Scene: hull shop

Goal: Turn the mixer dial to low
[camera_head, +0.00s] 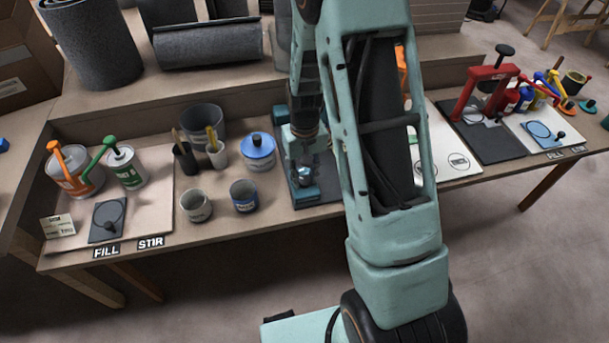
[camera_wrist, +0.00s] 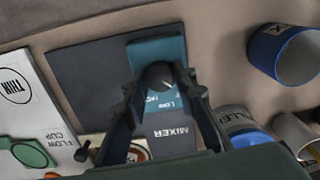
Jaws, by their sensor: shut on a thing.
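The dial's pointer setting cannot be made out. In the head view the mixer (camera_head: 305,192) sits near the table's front edge, with my gripper (camera_head: 304,172) down on it and my arm partly covering the area.
A blue-rimmed can (camera_head: 245,197) and a blue-lidded tin (camera_head: 257,152) stand left of the mixer. A grey cup (camera_head: 196,205) is farther left. A flow cup card (camera_wrist: 35,105) lies on the other side. A red press (camera_head: 485,90) stands at the right.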

